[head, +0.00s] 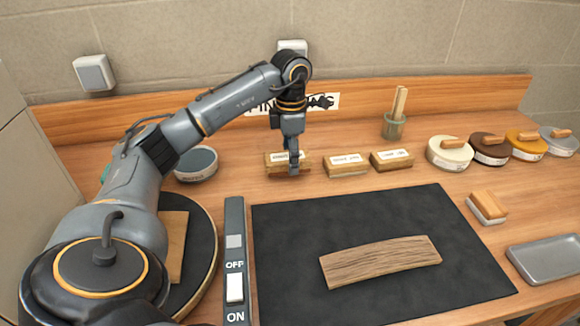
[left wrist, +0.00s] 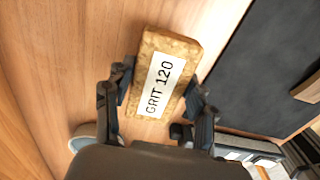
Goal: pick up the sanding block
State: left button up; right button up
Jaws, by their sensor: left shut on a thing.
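A cork sanding block with a white label (left wrist: 163,75) reading GRIT 120 lies between the fingers of my left gripper (left wrist: 160,98) in the left wrist view. The fingers close on its two long sides. In the head view, the same block (head: 273,167) is the leftmost of a row of three labelled blocks near the back of the bench, and my left gripper (head: 293,168) reaches down onto it from above, hiding part of it. I cannot tell whether the block is clear of the bench. My right gripper is not in view.
Two more labelled blocks (head: 347,165) (head: 392,159) stand just right of it. A dark mat (head: 290,250) bears a curved wooden strip (head: 380,262). A switch panel (head: 235,210), round tins (head: 450,152), a brush-like block (head: 487,207) and a grey tray (head: 548,260) surround it.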

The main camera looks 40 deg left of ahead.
pick_arm(q)
jog(key=s+d+r, duration=0.7)
jog(key=d+r, duration=0.2)
jog(key=d, duration=0.2)
jog(key=shift+d+p, duration=0.4)
jog(key=shift+p, duration=0.05)
jog(key=shift+r, duration=0.1)
